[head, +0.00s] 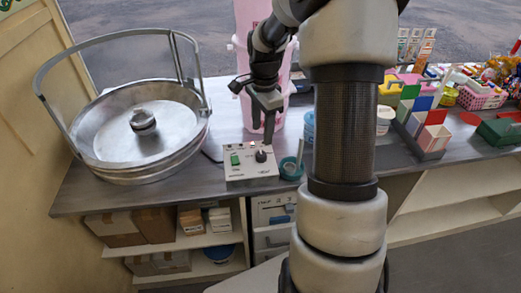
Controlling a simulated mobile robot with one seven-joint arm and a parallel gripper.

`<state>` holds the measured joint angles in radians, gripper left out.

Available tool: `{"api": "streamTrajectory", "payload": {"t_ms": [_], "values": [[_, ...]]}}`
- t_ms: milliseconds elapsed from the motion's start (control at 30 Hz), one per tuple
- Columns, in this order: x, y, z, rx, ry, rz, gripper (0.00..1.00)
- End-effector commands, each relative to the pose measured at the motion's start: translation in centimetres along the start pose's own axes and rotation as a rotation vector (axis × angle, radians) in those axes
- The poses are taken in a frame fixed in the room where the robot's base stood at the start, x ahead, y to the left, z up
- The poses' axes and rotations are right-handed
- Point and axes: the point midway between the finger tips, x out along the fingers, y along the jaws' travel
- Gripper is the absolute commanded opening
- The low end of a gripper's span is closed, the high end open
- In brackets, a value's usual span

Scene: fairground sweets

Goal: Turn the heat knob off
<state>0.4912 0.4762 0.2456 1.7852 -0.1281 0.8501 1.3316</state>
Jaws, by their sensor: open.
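A small pale control box (248,173) stands near the counter's front edge. The black heat knob (261,156) is on the right of its top face, with a white pointer mark too small to read. A green switch (235,160) is on the left of the face, and a small reddish light shows near the box's back edge. My gripper (263,134) points down just above and behind the knob. Its fingers look apart and empty. I cannot tell whether a fingertip touches the knob.
A large metal bowl (95,150) with a raised hoop handle stands to the left. A pink bin (240,80) stands behind my gripper. A teal round container (291,168) sits close to the right of the box. Colourful boxes and sweets (430,135) crowd the right counter.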

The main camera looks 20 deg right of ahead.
Motion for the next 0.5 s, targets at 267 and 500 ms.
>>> {"api": "streamTrajectory", "payload": {"t_ms": [267, 500], "values": [[6.1, 0.1, 0.0, 0.0, -0.002, 0.003, 0.47], [9.1, 0.0, 0.0, 0.0, -0.001, 0.0, 0.47]]}}
